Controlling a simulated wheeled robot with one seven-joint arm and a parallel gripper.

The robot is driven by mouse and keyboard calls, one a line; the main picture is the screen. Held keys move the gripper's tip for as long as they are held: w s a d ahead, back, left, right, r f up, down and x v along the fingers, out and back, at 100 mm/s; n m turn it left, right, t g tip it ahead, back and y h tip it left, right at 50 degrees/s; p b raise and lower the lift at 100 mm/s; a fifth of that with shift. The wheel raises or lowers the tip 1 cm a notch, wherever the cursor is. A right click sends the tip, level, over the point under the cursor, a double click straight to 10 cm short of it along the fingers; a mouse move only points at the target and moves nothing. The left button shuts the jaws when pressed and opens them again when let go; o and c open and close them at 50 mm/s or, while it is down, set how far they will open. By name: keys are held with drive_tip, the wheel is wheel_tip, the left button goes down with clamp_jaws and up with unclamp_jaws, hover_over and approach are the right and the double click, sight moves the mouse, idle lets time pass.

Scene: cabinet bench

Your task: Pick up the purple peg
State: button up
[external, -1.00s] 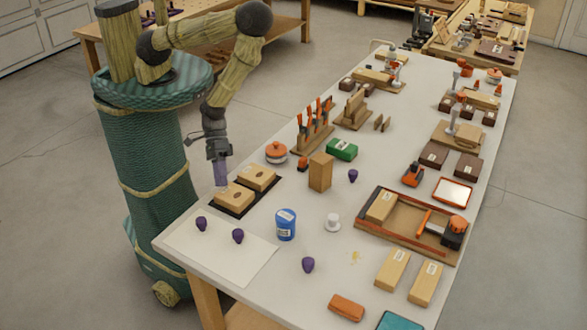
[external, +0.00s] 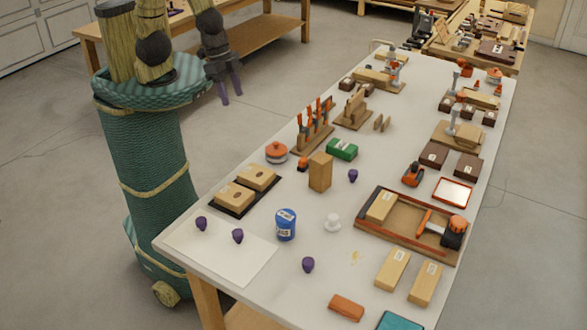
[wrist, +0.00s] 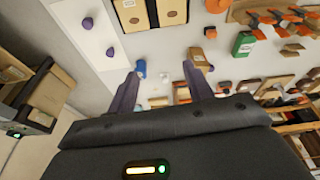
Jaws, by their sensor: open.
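Several small purple pegs stand on the white bench. Two are at the near left, a left one (external: 201,223) and a right one (external: 238,236). One purple peg (external: 308,264) is nearer the front middle, and another (external: 353,175) is right of an upright wooden block. Two purple pegs also show at the upper left of the wrist view, one higher (wrist: 88,23) and one lower (wrist: 110,52). My gripper (external: 231,95) is open and empty, raised beyond the bench's left edge and well away from every peg. Its two dark fingers (wrist: 160,76) are spread in the wrist view.
A black tray with two wooden blocks (external: 235,198) lies at the left edge. A screwdriver rack (external: 314,138) stands farther back.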

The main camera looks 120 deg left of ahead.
drive_tip(key=s+r, duration=0.2)
drive_tip(key=shift+r+m, duration=0.35)
drive_tip(key=shift+m, duration=0.05)
drive_tip(key=shift+o, duration=0.6)
drive_tip(key=w+a+f+n+g+b, duration=0.1)
drive_tip(key=w+a+f+b, duration=0.25)
drive_tip(key=w, duration=0.65)
drive_tip(key=w+a+f+g+b, duration=0.15)
drive_tip(key=w+a+b, duration=0.35)
drive_tip(key=w, duration=0.5)
drive_tip(key=w+a+f+b, duration=0.7)
drive_tip(key=w+a+f, duration=0.4)
drive_tip(key=w+a, duration=0.1)
drive_tip(key=shift+w+b, duration=0.35)
drive_tip(key=shift+w, duration=0.05)
drive_tip(key=shift+a+g, duration=0.1)
drive_tip(key=shift+g, duration=0.15)
